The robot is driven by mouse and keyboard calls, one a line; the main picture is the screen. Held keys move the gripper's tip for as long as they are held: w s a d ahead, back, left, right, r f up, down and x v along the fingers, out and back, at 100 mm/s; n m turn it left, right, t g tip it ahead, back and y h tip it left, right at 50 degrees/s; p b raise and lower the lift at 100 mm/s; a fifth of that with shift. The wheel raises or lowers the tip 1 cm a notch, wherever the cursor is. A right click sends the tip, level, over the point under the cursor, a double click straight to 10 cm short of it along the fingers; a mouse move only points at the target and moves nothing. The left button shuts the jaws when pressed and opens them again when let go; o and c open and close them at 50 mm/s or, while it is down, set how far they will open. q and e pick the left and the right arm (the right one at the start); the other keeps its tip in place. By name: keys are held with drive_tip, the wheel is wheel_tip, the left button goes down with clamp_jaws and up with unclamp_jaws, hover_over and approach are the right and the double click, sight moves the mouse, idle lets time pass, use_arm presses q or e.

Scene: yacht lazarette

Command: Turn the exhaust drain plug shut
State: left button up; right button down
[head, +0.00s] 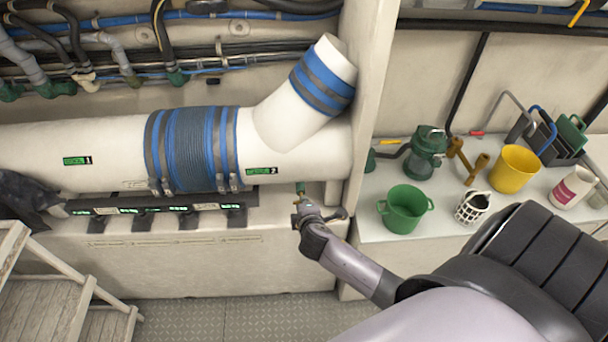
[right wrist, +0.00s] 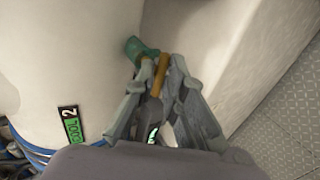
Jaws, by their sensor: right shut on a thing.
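The exhaust drain plug is a small green fitting (head: 300,187) under the right end of the large white pipe (head: 290,160), with a brass-coloured part below it. In the right wrist view the green body (right wrist: 138,50) sits against the pipe, and the brass handle (right wrist: 164,72) lies between my fingers. My right gripper (head: 300,207) is shut on this handle from below; it also shows in the right wrist view (right wrist: 163,85). The fingers hide part of the handle, and I cannot tell how far the plug is turned. My left gripper is not in view.
The shelf beyond holds a green bucket (head: 404,208), a white basket (head: 472,207) and a yellow bucket (head: 514,168). Wooden steps (head: 50,290) stand at lower left.

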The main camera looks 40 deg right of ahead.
drive_tip(key=shift+s+f, duration=0.15)
drive_tip(key=shift+f, duration=0.05)
drive_tip(key=c, duration=1.9)
unclamp_jaws()
drive_tip(key=shift+o, duration=1)
drive_tip(key=v, duration=1.1)
drive_tip(key=shift+s+a+r, duration=0.2)
drive_tip(key=shift+s+r, duration=0.05)
drive_tip(key=shift+r, duration=0.05)
